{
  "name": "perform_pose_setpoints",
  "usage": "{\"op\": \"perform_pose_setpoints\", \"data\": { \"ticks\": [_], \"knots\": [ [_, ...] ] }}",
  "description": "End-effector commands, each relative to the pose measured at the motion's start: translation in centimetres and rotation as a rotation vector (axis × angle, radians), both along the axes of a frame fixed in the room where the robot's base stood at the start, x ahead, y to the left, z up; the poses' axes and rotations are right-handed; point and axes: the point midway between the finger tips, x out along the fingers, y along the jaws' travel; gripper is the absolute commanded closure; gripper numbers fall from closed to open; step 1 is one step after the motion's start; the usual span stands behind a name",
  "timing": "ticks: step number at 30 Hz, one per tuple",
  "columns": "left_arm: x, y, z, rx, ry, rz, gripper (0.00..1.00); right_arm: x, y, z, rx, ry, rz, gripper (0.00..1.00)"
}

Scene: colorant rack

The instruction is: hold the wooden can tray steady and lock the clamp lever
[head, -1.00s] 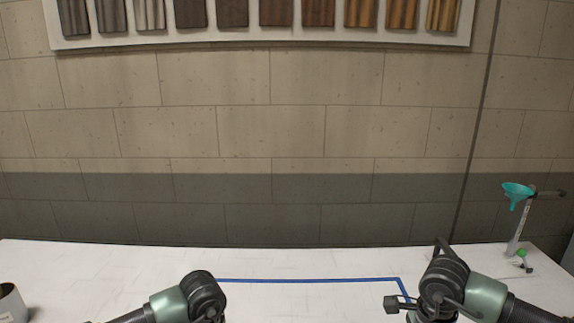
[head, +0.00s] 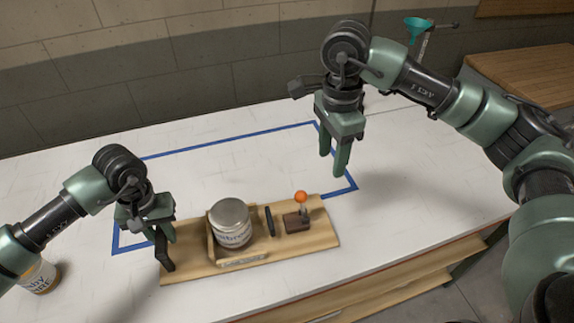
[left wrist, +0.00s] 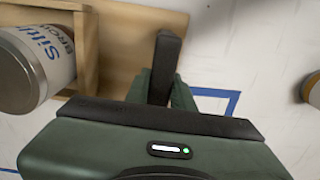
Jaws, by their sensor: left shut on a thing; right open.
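The wooden can tray (head: 180,268) lies on the white table, its right part beside the blue tape outline's front. A silver can (head: 231,223) with a white label stands in its box section; the can also shows in the left wrist view (left wrist: 40,62). The clamp lever (head: 302,203), with an orange knob, stands upright on a dark block at the tray's right. My left gripper (head: 160,238) is shut on the black handle (head: 164,252) at the tray's left end; the handle also shows in the left wrist view (left wrist: 166,62). My right gripper (head: 333,163) is open and empty, above and behind the lever.
A second can (head: 40,277) stands left of the tray, partly hidden by my left arm. Blue tape (head: 230,136) marks the table behind the tray. The tabletop behind the tray is clear.

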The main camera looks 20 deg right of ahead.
Motion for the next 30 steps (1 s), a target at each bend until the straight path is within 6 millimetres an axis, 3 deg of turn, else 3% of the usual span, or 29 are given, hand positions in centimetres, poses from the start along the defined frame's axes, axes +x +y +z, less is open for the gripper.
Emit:
{"op": "perform_pose_setpoints", "data": {
  "ticks": [3,9,14,24,30],
  "knots": [
    [0.1,-0.1,0.1,-0.001,-0.003,0.000,1.00,0.6,3.2,-0.8,-0.004,0.025,0.210,0.52],
    [0.1,0.0,0.1,-0.001,-0.002,0.001,1.00,0.9,6.3,-2.0,-0.014,0.054,0.446,0.52],
    [0.1,0.0,0.1,0.000,-0.002,0.001,1.00,0.8,6.4,-3.9,-0.014,0.061,0.470,0.52],
    [0.0,0.0,0.0,0.000,-0.001,0.001,1.00,0.3,6.1,-10.6,-0.014,0.061,0.466,0.52],
    [0.0,0.0,0.0,0.000,-0.001,0.000,1.00,0.2,6.0,-13.1,-0.014,0.059,0.465,0.52]
  ]
}}
